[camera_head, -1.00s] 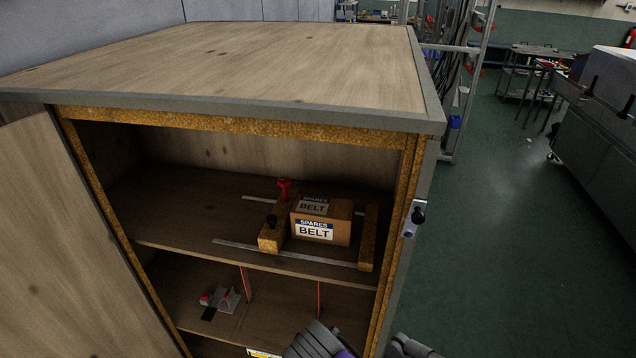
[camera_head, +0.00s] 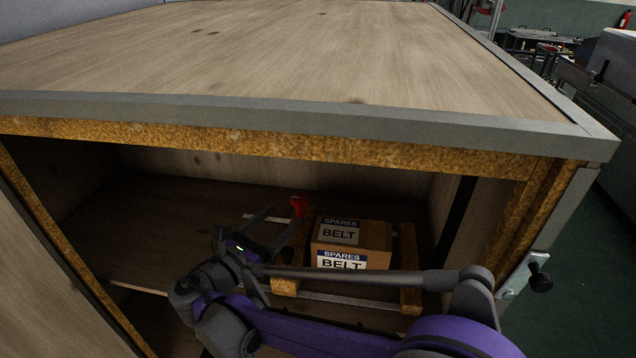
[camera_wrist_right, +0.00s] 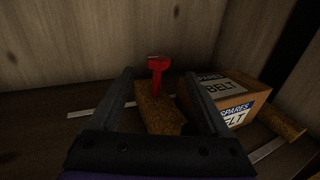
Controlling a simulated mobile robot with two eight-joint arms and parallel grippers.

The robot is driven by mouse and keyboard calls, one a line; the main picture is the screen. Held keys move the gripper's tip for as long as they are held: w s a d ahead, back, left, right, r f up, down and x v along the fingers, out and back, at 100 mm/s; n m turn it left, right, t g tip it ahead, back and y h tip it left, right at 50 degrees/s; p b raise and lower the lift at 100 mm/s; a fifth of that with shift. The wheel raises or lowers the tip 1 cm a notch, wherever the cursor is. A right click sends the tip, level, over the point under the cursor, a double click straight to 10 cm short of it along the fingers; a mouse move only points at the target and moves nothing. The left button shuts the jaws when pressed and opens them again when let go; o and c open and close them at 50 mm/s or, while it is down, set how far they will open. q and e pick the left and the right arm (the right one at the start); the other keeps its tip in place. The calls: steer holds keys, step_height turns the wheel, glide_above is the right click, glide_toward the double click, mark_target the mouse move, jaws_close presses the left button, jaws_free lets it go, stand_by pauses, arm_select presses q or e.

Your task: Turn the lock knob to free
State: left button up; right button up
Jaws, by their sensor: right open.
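A red T-shaped knob (camera_head: 299,205) stands upright at the back end of a wooden block on the cabinet shelf; the wrist view also shows this red knob (camera_wrist_right: 157,70). A small black knob (camera_head: 287,254) sits nearer the block's front, partly behind my gripper. I cannot tell from looks alone which one is the lock knob. My right gripper (camera_head: 273,220) is open and empty, reaching into the cabinet just left of the knobs. In the wrist view, the red knob appears between the spread fingers, beyond their tips and apart from them. My left gripper is not in view.
A cardboard box (camera_head: 376,236) labelled SPARES BELT sits right of the block, with another wooden block (camera_head: 409,262) beyond it. Metal rails lie on the shelf. The cabinet top (camera_head: 290,50) overhangs closely above. The shelf's left part is clear.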

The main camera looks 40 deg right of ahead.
mark_target(299, 200)
steer(key=shift+x, duration=0.85)
steer(key=x, duration=0.9)
steer(key=shift+w+d+r, duration=0.1)
steer(key=shift+w+d, duration=0.1)
steer(key=shift+d, duration=0.05)
jaws_close()
